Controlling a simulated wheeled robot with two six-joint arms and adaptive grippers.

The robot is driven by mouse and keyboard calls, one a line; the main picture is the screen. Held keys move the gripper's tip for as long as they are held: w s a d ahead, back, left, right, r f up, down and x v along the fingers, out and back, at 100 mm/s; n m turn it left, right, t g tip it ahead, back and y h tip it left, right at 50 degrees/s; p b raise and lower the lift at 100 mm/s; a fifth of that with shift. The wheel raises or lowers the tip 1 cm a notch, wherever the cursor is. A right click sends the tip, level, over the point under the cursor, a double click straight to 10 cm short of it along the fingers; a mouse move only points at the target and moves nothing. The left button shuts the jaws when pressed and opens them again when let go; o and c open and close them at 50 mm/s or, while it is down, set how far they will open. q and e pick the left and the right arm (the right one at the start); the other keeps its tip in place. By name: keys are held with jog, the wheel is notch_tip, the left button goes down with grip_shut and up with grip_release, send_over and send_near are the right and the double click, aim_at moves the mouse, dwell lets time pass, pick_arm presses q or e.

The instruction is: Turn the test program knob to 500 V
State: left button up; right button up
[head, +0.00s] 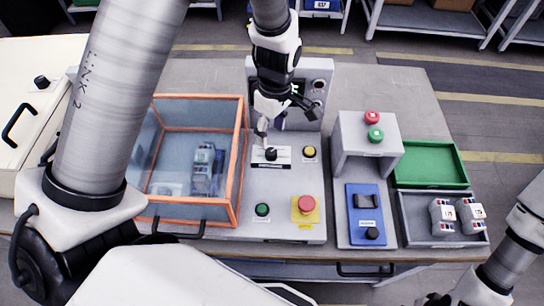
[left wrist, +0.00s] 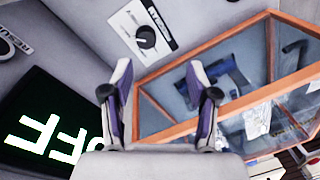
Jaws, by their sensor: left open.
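The black test program knob (head: 271,154) sits on a white label plate on the grey control panel (head: 288,185). It also shows in the left wrist view (left wrist: 146,37), just beyond my fingertips. The small scale lettering is too small to read. My left gripper (head: 286,120) is open and empty, above and slightly behind the knob, apart from it. Its two fingers also show in the left wrist view (left wrist: 160,70). A dark display (left wrist: 48,128) shows green-white "OFF" letters.
An orange-framed clear enclosure (head: 240,165) stands left of the knob. A yellow button (head: 309,152), a green button (head: 262,210) and a red emergency button (head: 306,203) are close by. A grey stand (head: 350,130), a blue device (head: 367,212) and trays are to the right.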

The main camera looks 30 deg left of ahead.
aim_at(272, 152)
pick_arm(q)
jog(key=f, duration=0.1)
jog(key=w+f+b, duration=0.1)
jog(key=shift+a+f+b, duration=0.1)
jog(key=shift+f+b, duration=0.2)
jog(key=shift+f, duration=0.1)
jog(key=shift+w+t+b, duration=0.3)
jog(key=shift+f, duration=0.3)
jog(key=f, duration=0.6)
jog(key=shift+s+f+p, duration=0.2)
jog(key=shift+f+p, duration=0.2)
jog(key=shift+s+r, duration=0.1)
jog(key=shift+c, duration=0.7)
grip_shut()
pick_arm(e)
notch_tip(272, 152, down, 4)
jog(key=shift+f, duration=0.1)
